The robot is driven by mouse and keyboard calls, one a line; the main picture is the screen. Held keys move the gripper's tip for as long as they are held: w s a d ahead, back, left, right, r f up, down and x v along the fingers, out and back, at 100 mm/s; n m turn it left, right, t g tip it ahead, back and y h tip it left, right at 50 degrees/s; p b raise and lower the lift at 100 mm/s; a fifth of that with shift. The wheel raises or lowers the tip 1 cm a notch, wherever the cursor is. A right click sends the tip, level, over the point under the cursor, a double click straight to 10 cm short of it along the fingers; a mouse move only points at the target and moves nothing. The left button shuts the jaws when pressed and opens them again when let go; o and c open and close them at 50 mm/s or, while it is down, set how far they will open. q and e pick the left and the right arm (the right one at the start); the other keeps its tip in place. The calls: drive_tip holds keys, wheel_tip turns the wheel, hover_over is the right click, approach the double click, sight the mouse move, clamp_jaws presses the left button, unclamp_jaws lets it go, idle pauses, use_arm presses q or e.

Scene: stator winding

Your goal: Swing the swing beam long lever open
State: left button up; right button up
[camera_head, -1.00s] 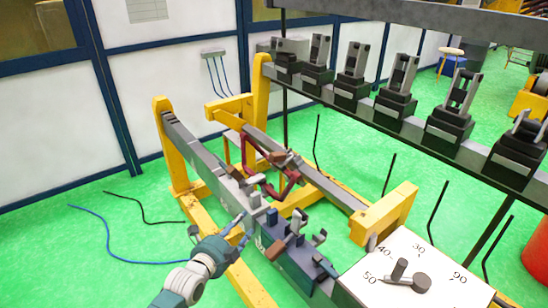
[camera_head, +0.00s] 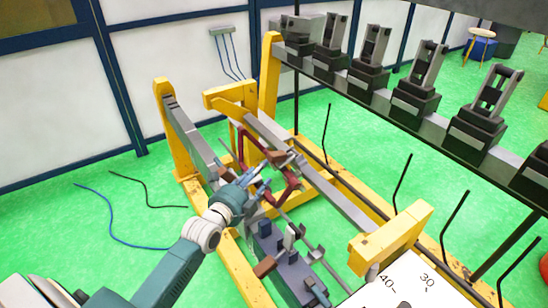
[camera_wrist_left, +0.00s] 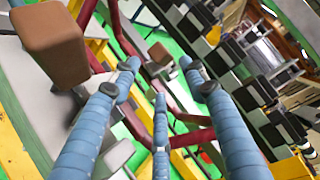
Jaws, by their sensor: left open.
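My left gripper (camera_head: 262,174) reaches over the grey beam (camera_head: 200,150), beside a dark red bent frame (camera_head: 291,184) and a brown block handle (camera_head: 280,158). I cannot tell for sure which part is the long lever. In the left wrist view, the three blue fingers of my left gripper (camera_wrist_left: 158,78) are spread with nothing held between them. A brown block (camera_wrist_left: 55,42) on a grey bar is at upper left there, apart from the fingers. Dark red bars (camera_wrist_left: 128,30) pass beyond the fingertips. My right gripper is not in view.
A blue-grey fixture (camera_head: 280,262) with small levers and another brown handle (camera_head: 265,266) stands nearer on the beam. Yellow frame posts (camera_head: 270,85) rise behind. A white dial panel (camera_head: 405,285) is at lower right. A rail with black clamps (camera_head: 415,95) runs along the right.

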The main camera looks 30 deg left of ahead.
sight(271, 160)
use_arm(q)
drive_tip(key=w, duration=0.5)
drive_tip(key=shift+f+p, duration=0.1)
drive_tip(key=shift+p, duration=0.25)
drive_tip(key=w, duration=0.3)
drive_tip(key=shift+w+f, duration=0.15)
drive_tip(key=shift+f, duration=0.2)
drive_tip(key=shift+w, duration=0.3)
drive_tip(key=c, duration=0.9)
drive_tip(key=shift+r, duration=0.1)
clamp_jaws()
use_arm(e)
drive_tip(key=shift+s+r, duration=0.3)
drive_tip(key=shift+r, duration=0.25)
